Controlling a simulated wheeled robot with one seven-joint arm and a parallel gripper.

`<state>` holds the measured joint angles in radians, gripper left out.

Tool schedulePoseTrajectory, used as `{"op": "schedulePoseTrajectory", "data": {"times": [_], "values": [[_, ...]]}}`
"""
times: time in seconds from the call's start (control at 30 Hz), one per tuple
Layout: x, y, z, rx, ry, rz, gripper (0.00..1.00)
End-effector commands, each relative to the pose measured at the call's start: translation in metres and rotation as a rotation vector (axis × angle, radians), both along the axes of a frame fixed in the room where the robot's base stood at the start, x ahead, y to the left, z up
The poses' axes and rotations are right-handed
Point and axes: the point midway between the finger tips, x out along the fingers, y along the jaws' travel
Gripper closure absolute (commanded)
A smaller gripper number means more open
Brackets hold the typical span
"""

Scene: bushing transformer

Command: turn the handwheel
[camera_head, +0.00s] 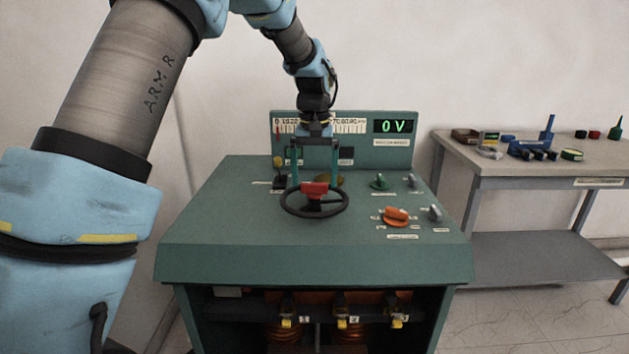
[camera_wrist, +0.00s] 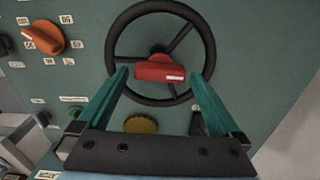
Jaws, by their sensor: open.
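The handwheel (camera_head: 289,204) is a black ring with spokes on top of the green console, with a red block (camera_head: 314,188) at its hub. In the wrist view the handwheel (camera_wrist: 112,47) fills the upper middle, and its red block (camera_wrist: 160,72) lies between the fingers. My gripper (camera_head: 315,179) is open, with its two green fingers pointing down at the wheel. In the wrist view my gripper (camera_wrist: 160,75) has one fingertip on each side of the red block, with gaps visible. I cannot tell whether the fingertips touch the wheel's spokes or rim.
The console (camera_head: 215,225) carries an orange knob (camera_head: 396,216), a green knob (camera_head: 380,181) and grey switches right of the wheel. A back panel holds a scale and a display (camera_head: 396,127) reading 0 V. A table (camera_head: 480,158) with tools stands at the right.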

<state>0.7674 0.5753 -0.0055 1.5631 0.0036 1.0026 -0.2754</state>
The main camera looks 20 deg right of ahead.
Motion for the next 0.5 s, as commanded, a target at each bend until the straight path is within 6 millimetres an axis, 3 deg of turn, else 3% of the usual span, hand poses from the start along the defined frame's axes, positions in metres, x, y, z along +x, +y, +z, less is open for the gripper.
{"op": "schedulePoseTrajectory", "data": {"times": [0.3,0.5], "values": [[0.001,-0.001,0.060,-0.005,-0.004,0.000,0.00],[0.000,-0.001,0.088,-0.003,-0.003,0.000,0.00]]}}
